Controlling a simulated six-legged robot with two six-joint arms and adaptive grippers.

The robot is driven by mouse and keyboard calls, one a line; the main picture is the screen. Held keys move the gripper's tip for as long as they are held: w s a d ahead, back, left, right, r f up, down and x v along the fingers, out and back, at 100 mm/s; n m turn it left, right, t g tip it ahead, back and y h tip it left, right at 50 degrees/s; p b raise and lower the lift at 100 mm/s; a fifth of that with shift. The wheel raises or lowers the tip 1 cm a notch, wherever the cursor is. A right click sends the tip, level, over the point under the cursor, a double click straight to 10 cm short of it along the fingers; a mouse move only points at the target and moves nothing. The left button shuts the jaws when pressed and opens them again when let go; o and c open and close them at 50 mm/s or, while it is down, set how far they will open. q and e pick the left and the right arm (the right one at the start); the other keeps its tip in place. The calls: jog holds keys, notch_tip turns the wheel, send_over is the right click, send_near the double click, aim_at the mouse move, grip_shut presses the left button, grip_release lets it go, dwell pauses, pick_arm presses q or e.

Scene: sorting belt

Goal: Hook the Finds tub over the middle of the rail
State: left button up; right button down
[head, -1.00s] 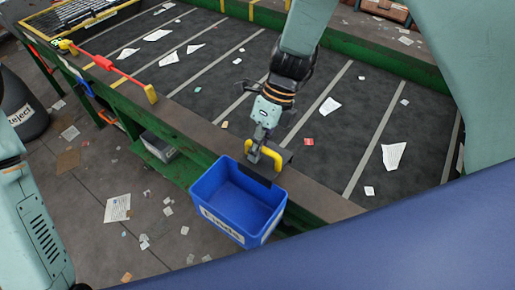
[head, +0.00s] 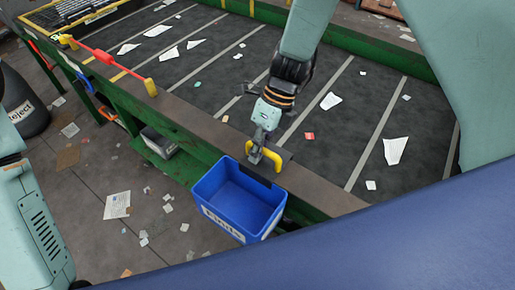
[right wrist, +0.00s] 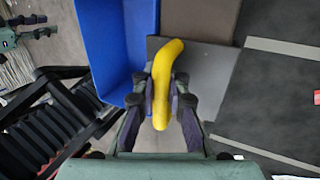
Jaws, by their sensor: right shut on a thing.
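The Finds tub (head: 240,205) is a blue open box with a white label reading "Finds" on its near side. It appears empty. It is at the outer side of the rail (head: 330,197), the brown-grey edge of the belt. Its dark grey hook plate lies over the rail top; I cannot tell whether it rests on it. My right gripper (head: 256,157) is shut on the tub's yellow handle (head: 274,160). In the right wrist view, the handle (right wrist: 172,65) is between the fingers, with the blue tub (right wrist: 105,45) beside it. My left gripper is out of view.
The dark belt (head: 225,60) carries scattered paper scraps. A red bar (head: 115,68) with yellow ends stands farther along the rail. A grey bin (head: 160,142) sits on a low green ledge, and the dark Reject bin (head: 22,105) stands at left. Litter lies on the floor.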

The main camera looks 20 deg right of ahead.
jog(key=shift+w, duration=0.2)
jog(key=c, duration=1.7)
grip_release()
jog(key=o, duration=0.4)
jog(key=shift+s, duration=0.2)
jog(key=shift+d, duration=0.1)
jog(key=shift+o, duration=0.4)
jog(key=shift+w+f, duration=0.1)
jog(key=shift+w, duration=0.05)
jog(key=o, duration=0.6)
jog(key=shift+o, duration=0.8)
